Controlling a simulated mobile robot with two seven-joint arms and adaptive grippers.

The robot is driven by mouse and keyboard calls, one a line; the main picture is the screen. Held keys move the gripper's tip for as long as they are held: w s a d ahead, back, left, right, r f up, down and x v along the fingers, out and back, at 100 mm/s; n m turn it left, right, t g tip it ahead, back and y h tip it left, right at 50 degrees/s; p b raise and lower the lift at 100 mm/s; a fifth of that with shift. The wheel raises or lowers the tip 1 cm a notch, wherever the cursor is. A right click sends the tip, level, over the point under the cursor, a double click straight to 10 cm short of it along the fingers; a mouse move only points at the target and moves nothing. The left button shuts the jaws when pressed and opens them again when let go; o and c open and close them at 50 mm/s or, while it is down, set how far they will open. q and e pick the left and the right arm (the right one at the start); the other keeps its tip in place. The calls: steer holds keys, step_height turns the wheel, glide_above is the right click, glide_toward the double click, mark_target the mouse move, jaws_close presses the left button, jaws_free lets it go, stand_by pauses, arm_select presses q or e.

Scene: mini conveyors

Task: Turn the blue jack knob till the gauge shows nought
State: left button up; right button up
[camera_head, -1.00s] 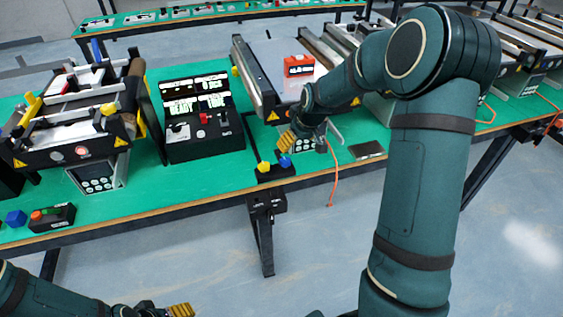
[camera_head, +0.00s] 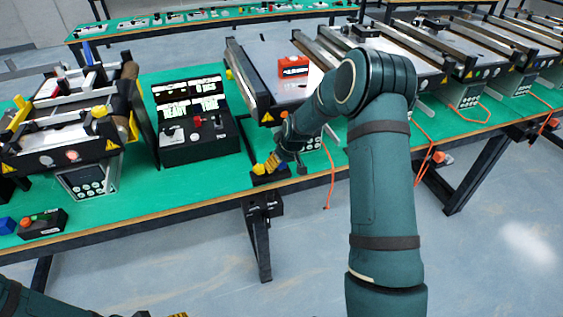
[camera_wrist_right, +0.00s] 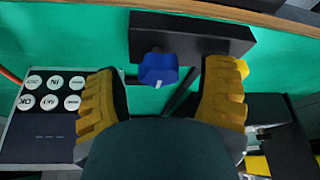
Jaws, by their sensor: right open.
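The blue jack knob (camera_wrist_right: 158,70) with a white mark sits on a small black block (camera_wrist_right: 190,34) near the table's front edge. A yellow knob (camera_wrist_right: 243,68) on the same block is partly covered by a finger. My right gripper (camera_head: 267,166) is over the block, which it mostly hides in the head view. In the right wrist view its yellow fingers stand open on either side of the blue knob, with gaps on both sides. My left gripper (camera_head: 178,315) barely shows at the bottom edge. I cannot make out a gauge reading.
A black console (camera_head: 200,147) with lit screens stands left of my right gripper. A mini conveyor (camera_head: 256,85) with a red box (camera_head: 293,67) is behind it. A keypad (camera_wrist_right: 52,105) lies beside the left finger in the right wrist view. Green tabletop (camera_head: 150,200) is free at the front.

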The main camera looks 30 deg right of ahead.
steer(key=c, duration=1.2)
arm_select(q)
steer(key=shift+r, duration=0.15)
arm_select(e)
steer(key=shift+m, duration=0.3)
